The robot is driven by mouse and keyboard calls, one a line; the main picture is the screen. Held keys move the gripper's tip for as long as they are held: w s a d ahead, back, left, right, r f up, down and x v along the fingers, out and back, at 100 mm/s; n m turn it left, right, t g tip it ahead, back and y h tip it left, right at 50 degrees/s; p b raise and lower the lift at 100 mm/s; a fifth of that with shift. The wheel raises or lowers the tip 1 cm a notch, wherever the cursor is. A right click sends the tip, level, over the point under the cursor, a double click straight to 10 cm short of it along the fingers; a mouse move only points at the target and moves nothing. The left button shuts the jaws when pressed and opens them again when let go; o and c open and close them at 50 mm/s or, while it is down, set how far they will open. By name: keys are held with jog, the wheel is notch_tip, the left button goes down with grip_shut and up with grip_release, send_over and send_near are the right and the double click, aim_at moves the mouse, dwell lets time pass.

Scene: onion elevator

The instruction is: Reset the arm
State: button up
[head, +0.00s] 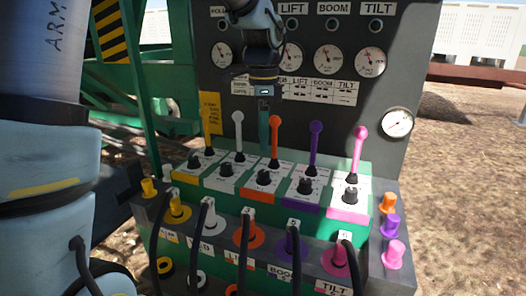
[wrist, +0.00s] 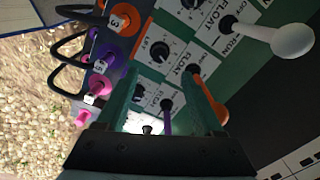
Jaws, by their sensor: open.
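My gripper (head: 264,138) hangs pointing down over the control panel in the head view, between the white lever (head: 238,117) and the orange lever (head: 275,122). Its two green fingers are apart in the wrist view (wrist: 160,88), with nothing clearly held. There the orange lever (wrist: 216,110) is beside the right finger, partly hidden by it. The purple lever (wrist: 167,118) appears between the fingers but lies farther off. The white lever (wrist: 290,42) is at upper right. In the head view, a yellow lever (head: 207,113) stands at left, purple (head: 316,132) and pink (head: 361,135) at right.
Black knobs (head: 264,178) sit in front of the levers. Below them, colored plugs with black cables (head: 245,232) line the lower step. Gauges (head: 328,60) are on the dark back panel. A green frame (head: 140,90) stands left. Dry ground (head: 470,180) is open at right.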

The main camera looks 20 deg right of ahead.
jog(key=shift+r, duration=0.3)
jog(key=s+a+f+n, duration=0.1)
jog(key=a+f+n, duration=0.2)
jog(key=a+n, duration=0.4)
jog(key=s+a+f+n+t, duration=0.1)
jog(key=a+f+n, duration=0.2)
jog(key=a, duration=1)
jog(key=s+a+f+n, duration=0.2)
jog(key=a+f+n, duration=0.2)
jog(key=a+n, duration=0.6)
jog(key=shift+n+t, duration=0.3)
